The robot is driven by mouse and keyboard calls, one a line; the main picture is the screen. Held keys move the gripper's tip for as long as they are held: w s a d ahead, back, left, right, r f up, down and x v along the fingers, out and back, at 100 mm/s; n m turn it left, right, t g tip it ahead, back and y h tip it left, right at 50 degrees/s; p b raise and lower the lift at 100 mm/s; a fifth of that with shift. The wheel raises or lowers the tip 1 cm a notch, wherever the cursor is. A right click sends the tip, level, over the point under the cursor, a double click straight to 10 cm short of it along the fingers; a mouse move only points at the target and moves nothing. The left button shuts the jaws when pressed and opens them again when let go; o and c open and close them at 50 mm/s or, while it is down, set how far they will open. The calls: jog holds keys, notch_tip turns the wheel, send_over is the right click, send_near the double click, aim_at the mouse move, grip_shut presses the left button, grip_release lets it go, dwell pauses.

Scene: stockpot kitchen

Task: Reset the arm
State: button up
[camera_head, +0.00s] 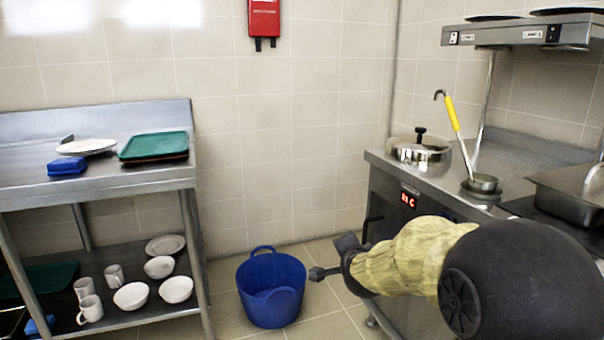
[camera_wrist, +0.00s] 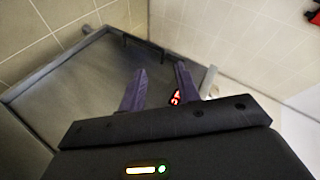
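My gripper (camera_head: 333,258) is at the end of my arm in the head view, in front of the steel stove unit and to the right of the blue bucket. In the wrist view my gripper (camera_wrist: 160,88) shows two dark fingers standing apart with nothing between them. Behind the fingers are a grey metal surface and a small red lit display (camera_wrist: 176,97). My gripper holds nothing that I can see.
A blue bucket (camera_head: 271,290) stands on the floor. The stove unit (camera_head: 385,190) carries a lidded pot (camera_head: 421,152) and a yellow-handled ladle (camera_head: 455,118). A steel table (camera_head: 100,180) with trays and dishes stands at left. Some tiled floor is clear.

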jog(key=s+d+f+n+g+p, duration=0.1)
jog(key=s+f+n+g+p, duration=0.2)
jog(key=s, duration=0.6)
jog(key=s+d+f+n+g+p, duration=0.1)
jog(key=s+d+n+g, duration=0.1)
jog(key=s+n+g, duration=0.45)
jog(key=s+d+f+n+g+p, duration=0.1)
jog(key=s+f+n+p, duration=0.15)
jog(key=s, duration=0.85)
jog(key=w+p+v, duration=0.3)
jog(key=p+v, duration=1.5)
jog(key=w+d+r+p+v, duration=0.1)
jog(key=w+p+v, duration=0.3)
jog(key=p+v, duration=1.4)
jog(key=shift+w+d+r+n+p, duration=0.2)
jog(key=shift+r+n+p, duration=0.2)
jog(key=shift+r+p, duration=0.3)
jog(key=shift+f, duration=0.15)
